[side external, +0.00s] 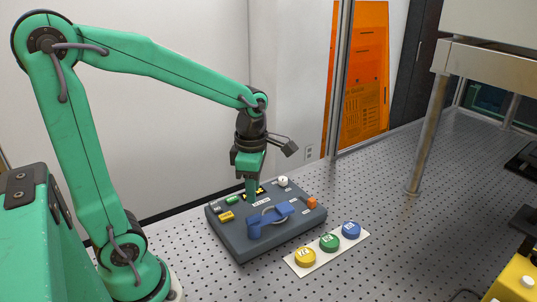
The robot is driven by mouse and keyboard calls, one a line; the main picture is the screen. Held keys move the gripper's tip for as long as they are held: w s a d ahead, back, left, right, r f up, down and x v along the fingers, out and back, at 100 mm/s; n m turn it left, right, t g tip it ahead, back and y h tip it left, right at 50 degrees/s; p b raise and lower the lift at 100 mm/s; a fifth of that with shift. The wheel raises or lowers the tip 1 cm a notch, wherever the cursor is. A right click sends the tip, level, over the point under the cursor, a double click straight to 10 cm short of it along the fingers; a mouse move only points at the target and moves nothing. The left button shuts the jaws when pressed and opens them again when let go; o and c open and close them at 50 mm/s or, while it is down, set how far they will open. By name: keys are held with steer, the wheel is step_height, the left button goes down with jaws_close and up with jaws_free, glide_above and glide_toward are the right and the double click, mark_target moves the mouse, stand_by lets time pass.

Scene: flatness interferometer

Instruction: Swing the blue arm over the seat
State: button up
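The blue arm (284,210) is a short blue piece on top of the dark grey box (236,244). It lies beside a pale, curved shape that may be the rim of the seat (268,209); how much of the seat it covers I cannot tell. My gripper (251,199) points down over the back part of the box, behind and a little left of the blue arm. Its green fingers look close together, and their tips come near the box top. Whether they touch anything is not clear.
A metal post (427,135) stands farther right. Perforated table between is clear.

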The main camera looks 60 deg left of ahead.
mark_target(254, 216)
steer(key=m, duration=0.6)
steer(key=shift+m, duration=0.4)
steer(key=m, duration=0.6)
steer(key=shift+m, duration=0.4)
steer(key=m, duration=0.6)
steer(key=shift+m, duration=0.4)
steer(key=m, duration=0.8)
steer(key=shift+f, duration=0.1)
steer(key=shift+f, duration=3.85)
jaws_close()
